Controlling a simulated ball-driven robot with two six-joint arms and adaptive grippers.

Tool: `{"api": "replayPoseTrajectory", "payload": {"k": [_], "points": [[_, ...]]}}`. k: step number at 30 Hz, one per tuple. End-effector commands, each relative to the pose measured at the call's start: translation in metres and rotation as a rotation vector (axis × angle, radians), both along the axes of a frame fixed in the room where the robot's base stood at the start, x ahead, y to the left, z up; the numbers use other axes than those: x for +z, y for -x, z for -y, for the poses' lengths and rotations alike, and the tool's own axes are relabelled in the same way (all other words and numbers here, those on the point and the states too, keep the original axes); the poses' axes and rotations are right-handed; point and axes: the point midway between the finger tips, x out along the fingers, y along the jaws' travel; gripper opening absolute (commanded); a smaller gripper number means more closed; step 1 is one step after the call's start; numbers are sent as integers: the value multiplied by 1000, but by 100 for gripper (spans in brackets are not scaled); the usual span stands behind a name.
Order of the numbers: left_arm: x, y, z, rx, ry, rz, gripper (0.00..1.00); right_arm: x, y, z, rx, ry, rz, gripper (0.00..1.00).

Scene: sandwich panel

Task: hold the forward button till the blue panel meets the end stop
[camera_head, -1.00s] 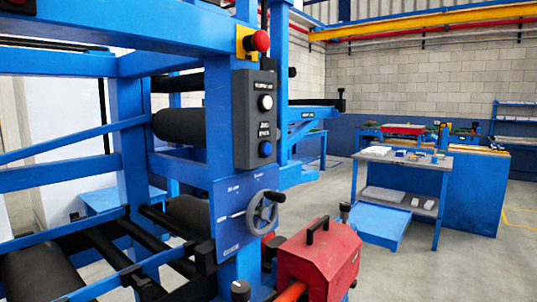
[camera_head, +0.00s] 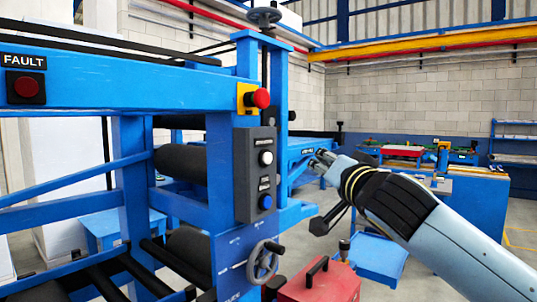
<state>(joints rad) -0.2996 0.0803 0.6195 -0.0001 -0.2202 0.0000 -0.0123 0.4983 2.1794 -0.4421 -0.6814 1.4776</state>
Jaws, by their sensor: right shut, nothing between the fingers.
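A dark control box (camera_head: 256,176) is fixed to a blue post of the machine. It carries a white button (camera_head: 266,157) above and a blue button (camera_head: 265,201) below; their labels are too small to read. My right gripper (camera_head: 319,160) is shut and empty, to the right of the box and apart from it. Its fingertips point left, roughly level with the white button. My left gripper is not in view. I cannot make out the blue panel or the end stop for certain.
A red emergency button (camera_head: 261,98) on a yellow plate sits above the box. A handwheel (camera_head: 263,261) juts out below, beside a red toolbox (camera_head: 320,282). A red fault lamp or button (camera_head: 26,88) is at the far left.

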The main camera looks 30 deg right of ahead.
Motion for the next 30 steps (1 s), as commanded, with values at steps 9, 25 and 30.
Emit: {"api": "replayPoseTrajectory", "payload": {"k": [9,25,30], "points": [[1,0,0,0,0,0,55,8,2,-2,3,-7,15,0],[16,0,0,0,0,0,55,10,-39,-19,2,-14,15,0],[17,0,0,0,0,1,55,7,-60,-27,2,-10,15,0]]}}
